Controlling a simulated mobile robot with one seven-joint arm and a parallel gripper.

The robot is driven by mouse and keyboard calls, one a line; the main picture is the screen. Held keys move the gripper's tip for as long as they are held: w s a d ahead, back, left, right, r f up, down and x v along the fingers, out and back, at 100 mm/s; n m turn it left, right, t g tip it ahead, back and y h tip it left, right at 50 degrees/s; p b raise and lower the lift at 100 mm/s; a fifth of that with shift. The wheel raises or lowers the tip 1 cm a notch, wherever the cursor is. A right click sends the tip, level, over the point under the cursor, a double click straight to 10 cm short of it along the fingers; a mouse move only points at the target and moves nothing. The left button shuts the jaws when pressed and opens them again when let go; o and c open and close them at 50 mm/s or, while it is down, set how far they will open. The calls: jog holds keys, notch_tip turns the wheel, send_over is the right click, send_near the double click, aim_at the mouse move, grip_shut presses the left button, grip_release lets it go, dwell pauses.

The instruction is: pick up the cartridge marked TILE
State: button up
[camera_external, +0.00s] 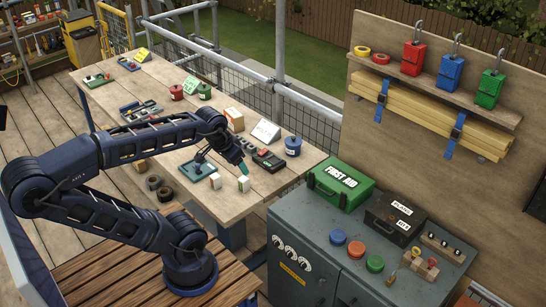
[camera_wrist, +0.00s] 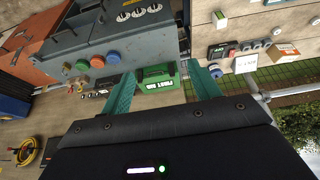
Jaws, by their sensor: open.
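No marking that reads TILE is legible in either view, so I cannot tell which item is the cartridge marked TILE. Two small pale blocks stand near the front edge of the workbench (camera_external: 180,152) in the external view: one with an orange side (camera_external: 215,181) and one with a green side (camera_external: 243,184). My gripper (camera_external: 243,168) is above the right end of the bench, close to the green-sided block; touching cannot be told. In the wrist view my gripper (camera_wrist: 163,90) has its two teal fingers wide apart, with nothing held between them.
A dark device (camera_external: 268,161), a blue can (camera_external: 293,146) and a white card (camera_external: 265,131) stand behind my gripper. A shallow tray (camera_external: 197,171) lies left of it. The green first aid box (camera_external: 340,186) sits on the grey cabinet (camera_external: 335,240) to the right.

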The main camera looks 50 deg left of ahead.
jog(key=w+a+f+m+g+y, duration=0.1)
jog(key=w+a+f+g+y, duration=0.45)
jog(key=a, duration=0.85)
jog(key=w+a+m+y, duration=0.1)
jog(key=w+a+y, duration=0.1)
jog(key=w+a, duration=0.95)
jog(key=w+a+f+m+g+y, duration=0.2)
jog(key=w+a+f+g+y, duration=0.1)
jog(key=a, duration=1.5)
jog(key=a+f+m+t+y, duration=0.1)
jog(key=a+f+m, duration=0.3)
jog(key=a+f, duration=0.4)
jog(key=w+a+f+m+y, duration=0.1)
jog(key=a+f+m+y, duration=0.3)
jog(key=a+f, duration=0.5)
jog(key=w+a+f+m+t+y, duration=0.1)
jog(key=a+f+m+y, duration=0.1)
jog(key=a+f+m, duration=0.3)
jog(key=shift+w+a+f+t+y, duration=0.1)
jog(key=shift+a+f, duration=0.6)
jog(key=shift+a, duration=0.7)
jog(key=shift+w+a+f+t+y, duration=0.15)
jog(key=shift+a+f, duration=0.6)
jog(key=shift+a, duration=0.7)
jog(key=shift+a+f+t, duration=0.1)
jog(key=shift+a+f, duration=0.6)
jog(key=shift+a, duration=0.7)
jog(key=a, duration=0.4)
jog(key=shift+s+a+f, duration=0.15)
jog(key=shift+a, duration=3.35)
